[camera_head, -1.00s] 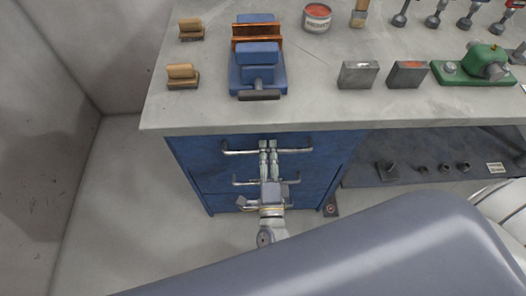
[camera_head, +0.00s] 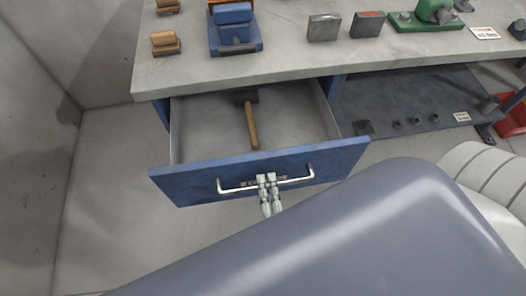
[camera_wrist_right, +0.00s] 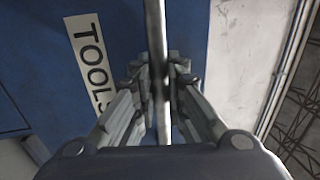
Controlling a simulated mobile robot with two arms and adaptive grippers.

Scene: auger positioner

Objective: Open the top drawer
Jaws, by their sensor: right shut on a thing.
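The top drawer (camera_head: 185,187) is blue and pulled well out from under the workbench. A hammer (camera_head: 251,124) with a wooden handle lies inside it. My right gripper (camera_head: 267,180) is at the middle of the drawer's metal bar handle (camera_head: 234,190), shut on it. In the right wrist view the fingers of the right gripper (camera_wrist_right: 163,85) close around the handle (camera_wrist_right: 155,35), beside a "TOOLS" label (camera_wrist_right: 90,75) on the blue front. My left gripper is not in view.
The grey workbench top (camera_head: 290,50) holds a blue vise (camera_head: 235,35), wooden brushes (camera_head: 165,42), metal blocks (camera_head: 323,28) and a green device (camera_head: 432,12). A dark lower shelf (camera_head: 410,95) is at the right. Floor at the left (camera_head: 110,200) is clear.

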